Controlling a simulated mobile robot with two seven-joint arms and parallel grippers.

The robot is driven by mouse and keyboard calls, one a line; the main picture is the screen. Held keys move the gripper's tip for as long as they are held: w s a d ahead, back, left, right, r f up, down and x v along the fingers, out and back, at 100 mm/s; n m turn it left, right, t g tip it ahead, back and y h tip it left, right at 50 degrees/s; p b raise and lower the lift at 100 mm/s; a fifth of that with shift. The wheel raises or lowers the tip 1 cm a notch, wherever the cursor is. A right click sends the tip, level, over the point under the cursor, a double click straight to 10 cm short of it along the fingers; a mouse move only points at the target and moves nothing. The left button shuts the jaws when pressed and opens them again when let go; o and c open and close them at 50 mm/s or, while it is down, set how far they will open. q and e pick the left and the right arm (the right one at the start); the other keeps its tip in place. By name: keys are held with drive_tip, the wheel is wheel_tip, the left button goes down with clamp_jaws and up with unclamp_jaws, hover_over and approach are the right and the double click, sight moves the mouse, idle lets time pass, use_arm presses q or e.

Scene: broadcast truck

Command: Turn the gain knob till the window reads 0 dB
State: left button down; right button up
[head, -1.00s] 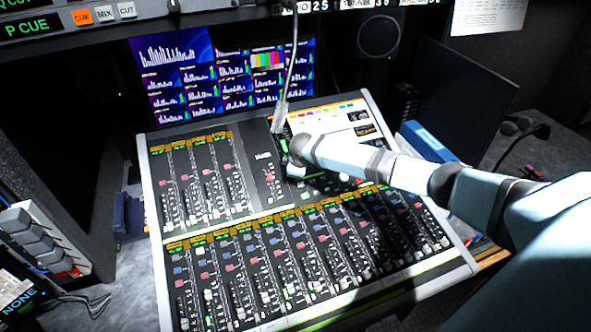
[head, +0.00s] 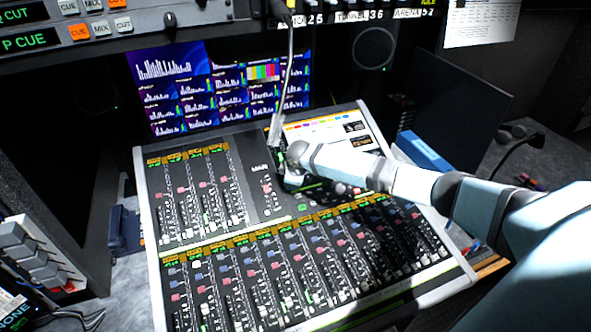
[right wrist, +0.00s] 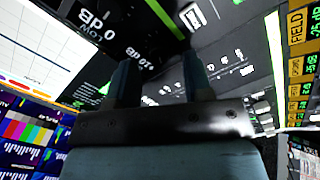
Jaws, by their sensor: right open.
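The mixing console (head: 262,222) stands in the middle of the head view. My right arm reaches in from the right, and its gripper (right wrist: 160,72) points at the console's upper middle panel. In the right wrist view its two fingers stand apart, with a dark panel between and beyond them. Large upside-down window text (right wrist: 92,20) includes "0 dB", but the frame edge cuts it, so the full reading is unclear. A "+10 dB" mark (right wrist: 140,67) shows by the left finger.
Monitors (head: 215,85) stand behind, under a rack of buttons (head: 95,28). A blue box (head: 423,152) and a dark screen (head: 462,98) are at the right.

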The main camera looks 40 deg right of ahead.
drive_tip(key=b+v, duration=0.1)
drive_tip(key=v, duration=1)
drive_tip(key=shift+r, duration=0.4)
drive_tip(key=shift+s, duration=0.15)
